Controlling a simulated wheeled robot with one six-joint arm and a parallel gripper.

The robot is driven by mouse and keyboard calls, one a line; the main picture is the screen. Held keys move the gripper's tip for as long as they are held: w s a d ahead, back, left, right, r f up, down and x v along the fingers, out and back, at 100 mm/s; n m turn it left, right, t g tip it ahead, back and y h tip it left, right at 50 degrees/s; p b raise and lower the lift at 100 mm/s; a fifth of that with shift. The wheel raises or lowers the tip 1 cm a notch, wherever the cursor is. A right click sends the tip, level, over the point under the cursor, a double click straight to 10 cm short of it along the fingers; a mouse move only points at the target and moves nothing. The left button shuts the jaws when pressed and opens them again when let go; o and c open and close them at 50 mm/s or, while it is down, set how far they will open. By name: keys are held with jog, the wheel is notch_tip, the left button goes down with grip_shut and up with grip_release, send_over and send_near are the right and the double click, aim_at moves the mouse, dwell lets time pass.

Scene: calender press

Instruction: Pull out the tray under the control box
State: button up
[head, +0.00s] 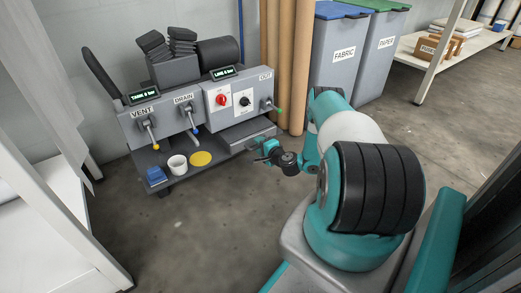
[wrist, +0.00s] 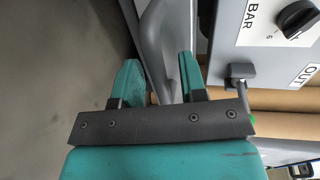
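The control box (head: 236,99), light grey with a red knob and a black knob, is at the back left in the head view. Its panel edge also shows at upper right in the wrist view (wrist: 250,45). The grey tray (head: 246,133) is low under the box. My gripper (head: 264,151) is at the tray's right front end. In the wrist view, my gripper (wrist: 160,68) has its two teal fingers apart, with a grey curved bar (wrist: 158,40), which looks like the tray's handle, between them. I cannot tell whether either finger touches it.
A white cup (head: 177,165), a yellow disc (head: 201,158) and a blue block (head: 156,175) are on the dark shelf left of the tray. Brown rolls (head: 284,70) stand behind on the right. The floor (head: 200,225) in front is clear.

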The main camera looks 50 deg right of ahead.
grip_shut()
jog(key=shift+a, duration=0.1)
